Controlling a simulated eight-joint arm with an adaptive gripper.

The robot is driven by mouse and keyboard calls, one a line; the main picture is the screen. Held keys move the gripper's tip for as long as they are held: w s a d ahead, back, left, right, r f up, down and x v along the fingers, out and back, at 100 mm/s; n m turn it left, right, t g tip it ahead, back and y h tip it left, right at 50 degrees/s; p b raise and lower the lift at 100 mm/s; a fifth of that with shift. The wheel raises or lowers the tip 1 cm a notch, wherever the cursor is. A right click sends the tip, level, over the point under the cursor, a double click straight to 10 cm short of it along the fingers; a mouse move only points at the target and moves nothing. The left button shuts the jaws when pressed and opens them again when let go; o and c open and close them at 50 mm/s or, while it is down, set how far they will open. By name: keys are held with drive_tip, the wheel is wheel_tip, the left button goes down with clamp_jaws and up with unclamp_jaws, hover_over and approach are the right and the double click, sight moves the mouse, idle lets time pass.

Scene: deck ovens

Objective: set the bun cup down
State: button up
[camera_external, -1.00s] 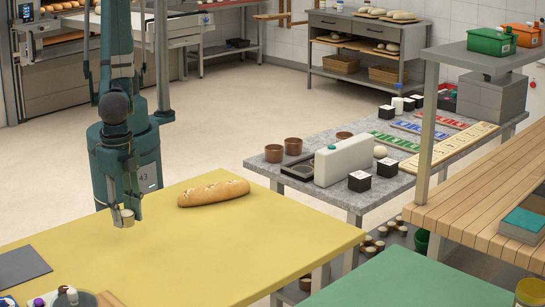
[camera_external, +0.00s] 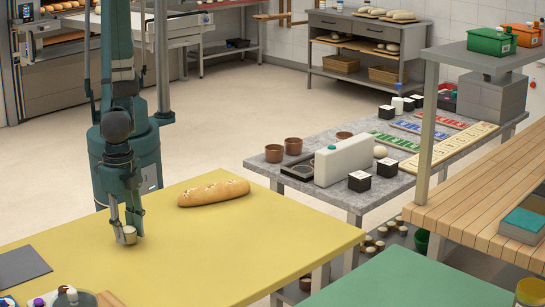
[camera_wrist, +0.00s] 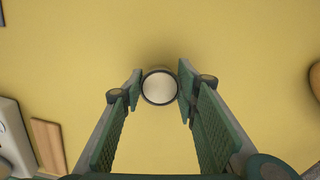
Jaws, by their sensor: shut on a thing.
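The bun cup (camera_external: 127,236) is a small, pale, round cup with a light top, low over the yellow table (camera_external: 250,245). My gripper (camera_external: 126,229) is shut on it from above, with one finger on each side. In the wrist view the bun cup (camera_wrist: 159,87) shows its round cream top and dark rim between the two green fingertips (camera_wrist: 160,84). A soft shadow lies around it. I cannot tell whether its base touches the table.
A long bread loaf (camera_external: 213,193) lies on the yellow table, right of my gripper. A dark grey mat (camera_external: 20,266) lies at the left edge. Small containers (camera_external: 68,297) stand at the front left. The table's middle and right are clear.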

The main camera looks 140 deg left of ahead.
sight(127, 227)
drive_tip(key=shift+f, duration=0.5)
drive_tip(key=shift+f, duration=0.15)
drive_tip(key=o, duration=0.9)
drive_tip(key=shift+r, duration=0.2)
drive_tip(key=shift+r+p, duration=0.65)
drive_tip(key=shift+r, duration=5.3)
